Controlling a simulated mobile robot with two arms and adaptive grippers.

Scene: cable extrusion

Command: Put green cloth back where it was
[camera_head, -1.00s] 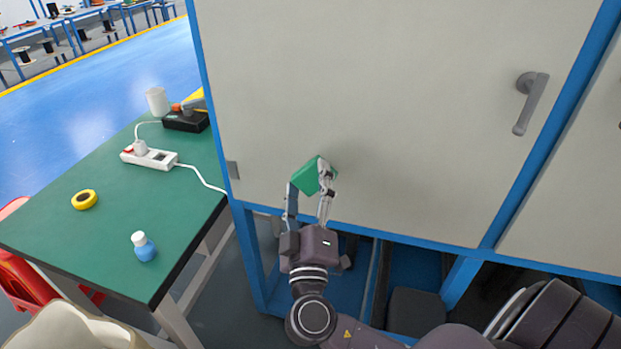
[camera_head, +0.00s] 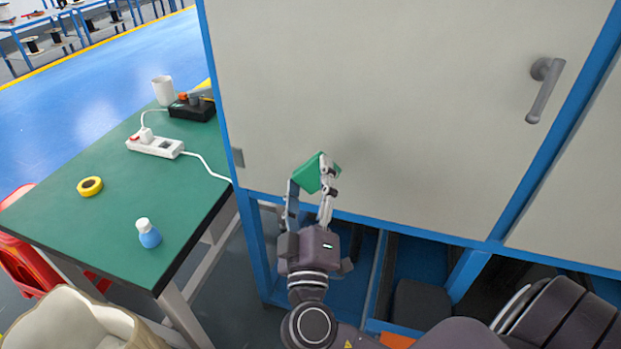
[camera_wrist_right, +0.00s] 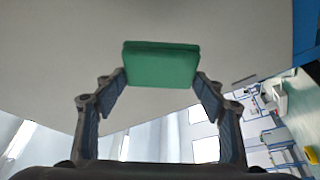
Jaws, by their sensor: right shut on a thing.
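The green cloth (camera_head: 309,176) is a small folded block held between the fingertips of my right gripper (camera_head: 311,190), in front of the pale cabinet door (camera_head: 400,110). In the right wrist view the cloth (camera_wrist_right: 161,65) sits at the tips of my right gripper (camera_wrist_right: 161,88), with a finger at each side of it. The gripper is shut on the cloth. My left gripper is not in view.
A green-topped table (camera_head: 115,225) stands left of the cabinet. On it are a yellow tape roll (camera_head: 90,186), a blue bottle (camera_head: 148,234), a white power strip (camera_head: 155,146), a black box (camera_head: 193,110) and a white cup (camera_head: 164,90). The cabinet has a grey handle (camera_head: 545,90).

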